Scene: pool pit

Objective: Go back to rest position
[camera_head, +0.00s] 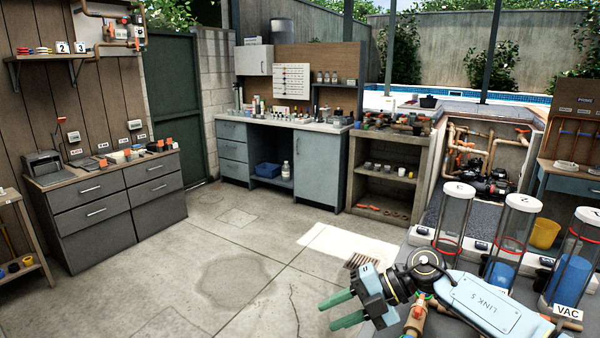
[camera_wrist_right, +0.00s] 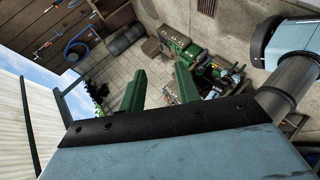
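My right gripper (camera_head: 340,311) shows in the head view at the bottom right, its arm coming in from the lower right. Its two green fingers stand apart with nothing between them, over the concrete floor. In the right wrist view the same two green fingers of the gripper (camera_wrist_right: 159,92) are spread, and only distant background shows between them. My left gripper does not show in either view.
Clear cylinders (camera_head: 517,230) stand on the near bench at right, close to my right arm. Grey drawer cabinets (camera_head: 92,196), a blue workbench (camera_head: 232,150) and a shelf unit (camera_head: 384,153) line the back. The concrete floor (camera_head: 215,265) is clear. A yellow bucket (camera_head: 544,233) stands at right.

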